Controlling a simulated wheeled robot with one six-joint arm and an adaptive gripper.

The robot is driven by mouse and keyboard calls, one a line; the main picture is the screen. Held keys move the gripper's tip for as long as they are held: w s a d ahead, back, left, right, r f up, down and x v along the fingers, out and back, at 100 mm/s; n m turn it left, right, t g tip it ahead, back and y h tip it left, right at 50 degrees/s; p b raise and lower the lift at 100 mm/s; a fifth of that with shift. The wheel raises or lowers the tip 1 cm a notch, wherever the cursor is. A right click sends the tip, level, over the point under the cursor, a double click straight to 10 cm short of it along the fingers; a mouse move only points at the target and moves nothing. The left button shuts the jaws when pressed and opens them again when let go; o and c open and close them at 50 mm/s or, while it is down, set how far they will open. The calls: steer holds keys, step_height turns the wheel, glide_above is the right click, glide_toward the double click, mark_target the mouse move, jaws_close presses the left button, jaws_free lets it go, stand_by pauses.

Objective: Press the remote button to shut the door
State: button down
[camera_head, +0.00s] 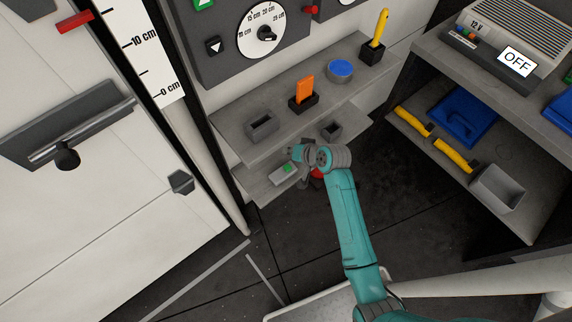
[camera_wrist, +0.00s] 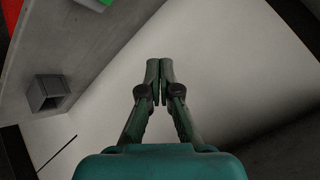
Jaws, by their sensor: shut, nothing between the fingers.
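The remote is a small pale block (camera_head: 284,173) with a green button (camera_head: 288,168), lying on the lower shelf in the head view. Part of a pale block with green on it (camera_wrist: 95,4) shows at the top edge of the wrist view. My gripper (camera_wrist: 159,64) is shut and empty, its fingertips together in the wrist view, apart from that block. In the head view it is beside the remote, largely hidden behind my wrist. A white door panel (camera_head: 120,215) with a black handle is at the left; I cannot tell how far open it is.
Grey shelves (camera_head: 232,112) carry an orange item (camera_head: 304,89), a blue-topped round tin (camera_head: 340,70) and small holders. A small grey holder (camera_wrist: 48,94) shows in the wrist view. Something red (camera_head: 317,174) is partly hidden by my arm. A bench with an OFF display (camera_head: 517,61) stands right.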

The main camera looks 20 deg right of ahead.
mark_target(289, 168)
stand_by(0.3)
steer(key=shift+f, duration=4.45)
steer(key=shift+f, duration=0.85)
steer(key=shift+r, duration=3.4)
